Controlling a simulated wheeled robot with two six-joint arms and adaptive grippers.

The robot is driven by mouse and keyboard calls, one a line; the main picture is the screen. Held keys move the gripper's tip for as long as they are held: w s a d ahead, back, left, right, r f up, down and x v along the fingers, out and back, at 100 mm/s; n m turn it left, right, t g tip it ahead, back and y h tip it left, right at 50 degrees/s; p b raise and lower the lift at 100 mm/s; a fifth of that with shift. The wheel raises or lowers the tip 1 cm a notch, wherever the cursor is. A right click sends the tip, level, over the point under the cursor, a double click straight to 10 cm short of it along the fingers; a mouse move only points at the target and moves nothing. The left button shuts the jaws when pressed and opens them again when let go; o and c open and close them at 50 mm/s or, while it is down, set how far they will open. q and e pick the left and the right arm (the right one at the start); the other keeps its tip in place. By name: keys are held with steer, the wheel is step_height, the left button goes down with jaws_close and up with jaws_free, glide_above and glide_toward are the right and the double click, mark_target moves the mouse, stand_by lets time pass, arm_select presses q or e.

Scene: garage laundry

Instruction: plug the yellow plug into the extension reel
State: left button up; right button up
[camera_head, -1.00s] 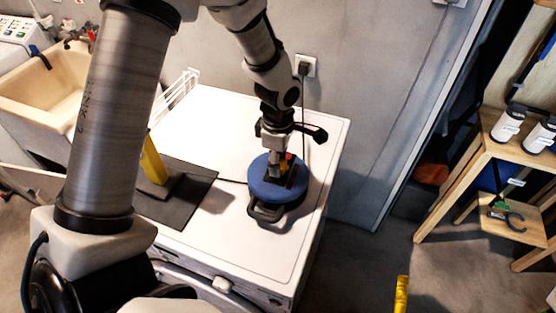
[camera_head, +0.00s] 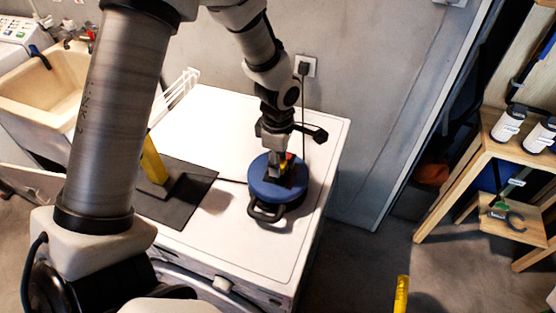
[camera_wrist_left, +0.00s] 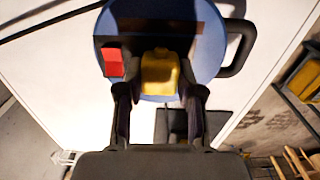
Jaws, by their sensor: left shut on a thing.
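The extension reel (camera_head: 262,188) is a blue round drum with a black handle, on the white machine top. It also shows in the left wrist view (camera_wrist_left: 207,62), with a dark panel and a red switch (camera_wrist_left: 114,62) on its face. My left gripper (camera_head: 283,178) points down over the reel. In the left wrist view its two fingers (camera_wrist_left: 160,92) are shut on the yellow plug (camera_wrist_left: 159,74), which lies over the reel's dark panel. I cannot tell whether the plug's pins are in a socket. My right gripper is not in view.
The white machine top (camera_head: 240,120) has a dark mat (camera_head: 203,187) with a yellow object (camera_head: 153,160) at its left. A wall socket (camera_head: 305,66) with a black plug and cord is behind. A wooden shelf (camera_head: 490,150) stands right.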

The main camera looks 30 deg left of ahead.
arm_select(q)
steer(key=shift+f+b, duration=0.45)
steer(key=shift+f, duration=0.15)
steer(key=o, duration=1.1)
steer(key=shift+o, duration=0.2)
step_height(320, 180, up, 12)
